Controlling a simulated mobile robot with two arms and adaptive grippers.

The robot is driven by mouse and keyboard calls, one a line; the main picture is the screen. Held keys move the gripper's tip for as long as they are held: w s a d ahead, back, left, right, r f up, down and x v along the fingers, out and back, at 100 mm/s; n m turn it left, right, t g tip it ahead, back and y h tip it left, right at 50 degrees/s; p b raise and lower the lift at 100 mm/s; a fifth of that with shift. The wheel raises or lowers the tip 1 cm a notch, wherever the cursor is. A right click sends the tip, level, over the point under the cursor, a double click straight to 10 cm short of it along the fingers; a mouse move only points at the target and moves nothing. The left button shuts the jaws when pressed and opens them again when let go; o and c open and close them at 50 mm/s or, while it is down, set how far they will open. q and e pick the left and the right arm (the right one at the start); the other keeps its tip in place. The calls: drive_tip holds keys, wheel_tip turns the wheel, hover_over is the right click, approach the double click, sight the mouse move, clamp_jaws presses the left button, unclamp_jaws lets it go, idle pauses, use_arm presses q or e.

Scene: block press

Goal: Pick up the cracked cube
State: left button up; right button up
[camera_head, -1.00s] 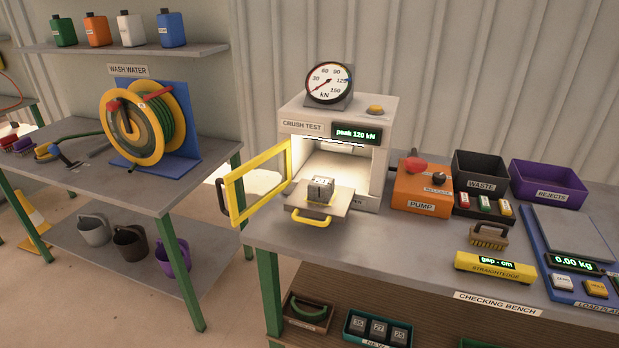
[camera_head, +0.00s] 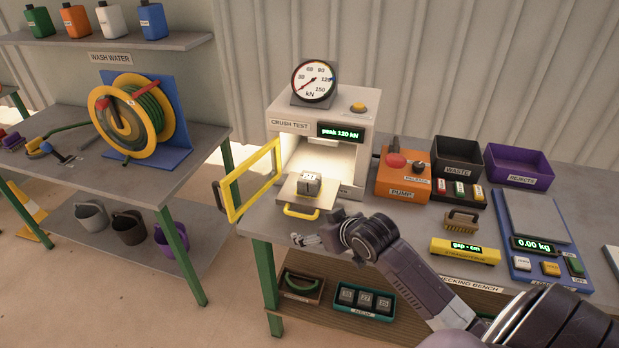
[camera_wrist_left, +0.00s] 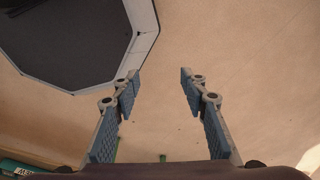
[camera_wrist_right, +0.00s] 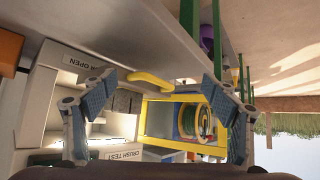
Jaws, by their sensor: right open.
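The grey cube (camera_head: 310,184) sits on the pulled-out tray (camera_head: 290,192) of the crush test press (camera_head: 288,112). I cannot make out a crack on it at this size. The press door (camera_head: 232,205), a yellow frame, stands open to the left. My right gripper (camera_head: 306,240) is open and empty, in front of and below the tray, apart from the cube. In the right wrist view its spread fingers (camera_wrist_right: 160,80) face the press, and the yellow tray handle (camera_wrist_right: 150,78) shows between them. My left gripper (camera_wrist_left: 158,78) is open and empty above the floor.
The orange pump (camera_head: 403,184) stands right of the press. A brush (camera_head: 461,222), a yellow straightedge (camera_head: 465,251) and a scale (camera_head: 540,215) lie farther right. New cubes sit in a teal tray (camera_head: 365,313) below.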

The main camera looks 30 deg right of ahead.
drive_tip(key=m+t, duration=0.1)
drive_tip(key=t, duration=0.1)
approach(311, 178)
drive_tip(key=shift+w+a+f, duration=0.25)
drive_tip(key=shift+w+f, duration=0.45)
drive_tip(key=shift+w, duration=0.15)
drive_tip(key=shift+w+d+h, duration=0.1)
drive_tip(key=shift+w+h, duration=0.2)
drive_tip(key=shift+w, duration=0.05)
drive_tip(key=shift+w+f+p, duration=0.3)
drive_tip(key=shift+w+p, duration=0.05)
drive_tip(key=shift+w, duration=0.15)
drive_tip(key=p+x, duration=0.1)
drive_tip(key=x, duration=0.3)
drive_tip(key=shift+p, duration=0.3)
drive_tip(key=shift+w+f, duration=0.45)
drive_tip(key=shift+w, duration=0.15)
use_arm(q)
drive_tip(key=shift+s+r, duration=0.85)
drive_tip(key=shift+r, duration=0.25)
use_arm(e)
drive_tip(key=shift+d, duration=0.1)
drive_tip(key=shift+s, duration=0.1)
drive_tip(key=c, duration=1.5)
drive_tip(key=shift+r, duration=0.1)
drive_tip(key=shift+c, duration=0.4)
